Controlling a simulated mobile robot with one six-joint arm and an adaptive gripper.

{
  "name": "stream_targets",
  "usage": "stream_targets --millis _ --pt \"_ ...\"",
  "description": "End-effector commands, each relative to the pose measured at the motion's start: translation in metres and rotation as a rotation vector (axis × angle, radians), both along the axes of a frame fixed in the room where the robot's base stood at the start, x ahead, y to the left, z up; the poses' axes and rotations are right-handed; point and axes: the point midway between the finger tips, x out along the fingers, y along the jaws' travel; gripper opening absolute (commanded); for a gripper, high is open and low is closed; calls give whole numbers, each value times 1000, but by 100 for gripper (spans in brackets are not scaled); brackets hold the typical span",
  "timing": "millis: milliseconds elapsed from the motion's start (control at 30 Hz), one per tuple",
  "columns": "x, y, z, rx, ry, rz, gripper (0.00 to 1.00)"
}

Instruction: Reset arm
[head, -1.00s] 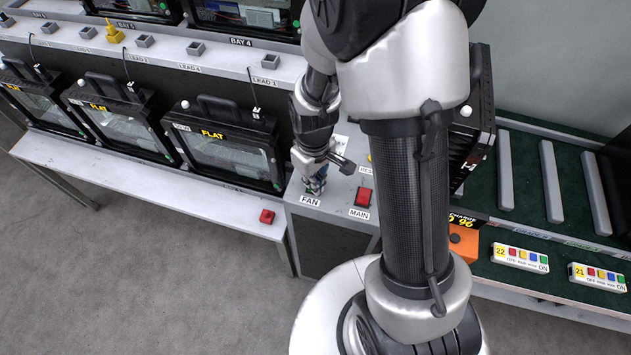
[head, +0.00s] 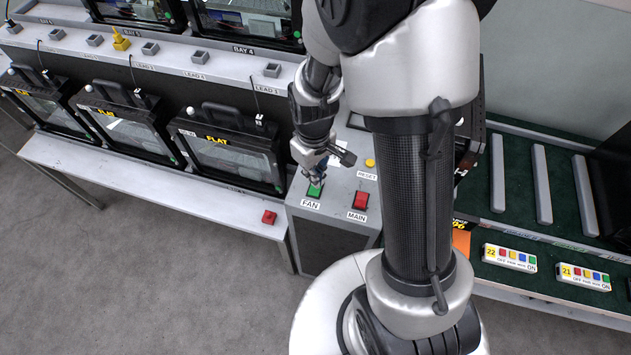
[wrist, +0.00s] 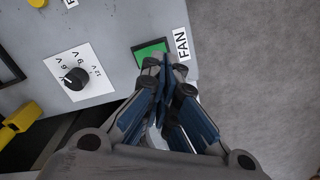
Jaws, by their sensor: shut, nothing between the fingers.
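My gripper (head: 318,182) is shut and empty, just above the green FAN button (head: 314,191) on the grey control panel (head: 332,211). In the wrist view, my shut fingertips (wrist: 166,68) overlap the lower edge of the green button (wrist: 150,52). I cannot tell whether they touch it. The FAN label (wrist: 182,44) lies beside the button. My arm rises from the base and reaches over the panel, hiding part of it.
A red MAIN button (head: 361,199) and a yellow RESET button (head: 370,163) sit close by. A dial (wrist: 75,79) shows in the wrist view. Grey floor is open in front.

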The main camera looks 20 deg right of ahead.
Motion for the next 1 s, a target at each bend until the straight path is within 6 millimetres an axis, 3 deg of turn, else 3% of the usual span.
stream_targets --millis 133,733,867,1000 --pt "0 0 12 0 0 0 0" --pt "0 0 15 0 -5 -4 0" --pt "-1 0 44 1 -41 -33 0" --pt "-12 0 101 5 -109 -98 0"
